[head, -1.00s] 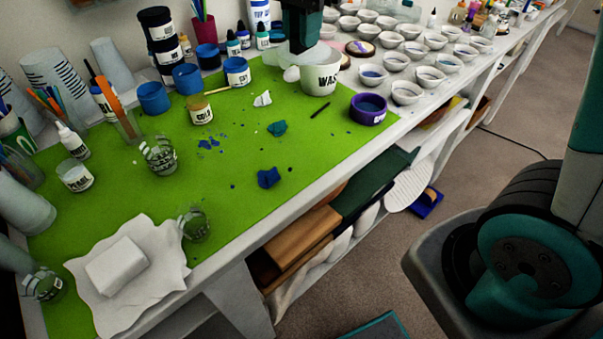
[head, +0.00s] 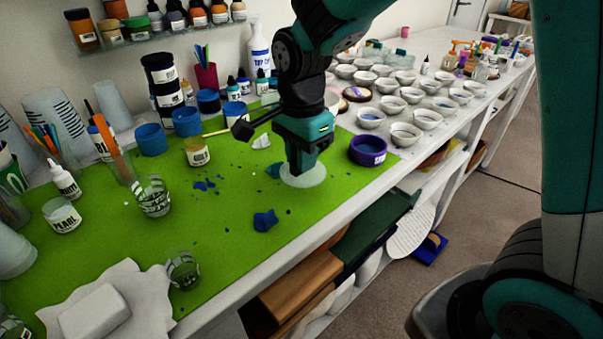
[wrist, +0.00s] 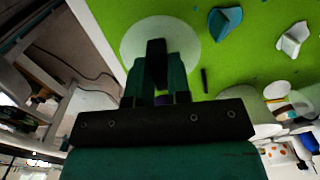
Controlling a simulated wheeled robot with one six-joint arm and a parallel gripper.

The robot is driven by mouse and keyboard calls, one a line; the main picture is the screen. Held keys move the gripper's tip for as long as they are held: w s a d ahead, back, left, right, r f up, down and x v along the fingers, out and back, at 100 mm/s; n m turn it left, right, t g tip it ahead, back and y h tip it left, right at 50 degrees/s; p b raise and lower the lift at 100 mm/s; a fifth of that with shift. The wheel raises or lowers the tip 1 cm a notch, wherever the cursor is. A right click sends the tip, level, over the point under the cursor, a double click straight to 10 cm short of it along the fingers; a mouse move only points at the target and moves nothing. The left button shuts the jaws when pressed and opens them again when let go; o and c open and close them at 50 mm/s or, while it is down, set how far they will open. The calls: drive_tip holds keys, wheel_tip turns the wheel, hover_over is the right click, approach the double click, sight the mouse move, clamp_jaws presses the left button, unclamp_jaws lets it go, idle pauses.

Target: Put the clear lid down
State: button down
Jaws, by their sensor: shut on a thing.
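The clear lid (head: 303,177) is a round translucent disc under my gripper (head: 301,172), low over or on the green mat (head: 235,215). My gripper points down and is shut on the lid near its middle. In the wrist view the lid (wrist: 187,36) shows as a pale disc behind the closed fingers (wrist: 156,62). I cannot tell whether the lid touches the mat. The white mug-like cup (head: 333,101) is mostly hidden behind my arm.
A purple tub (head: 367,151) stands right of the lid at the mat's edge. A teal scrap (head: 272,171) and a blue scrap (head: 265,220) lie close by. Many small white bowls (head: 407,137) fill the far right. The mat's front middle is mostly clear.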

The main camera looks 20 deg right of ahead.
drive_tip(key=shift+f, duration=2)
drive_tip(key=shift+f, duration=0.2)
drive_tip(key=c, duration=1.1)
unclamp_jaws()
drive_tip(key=shift+r, duration=0.1)
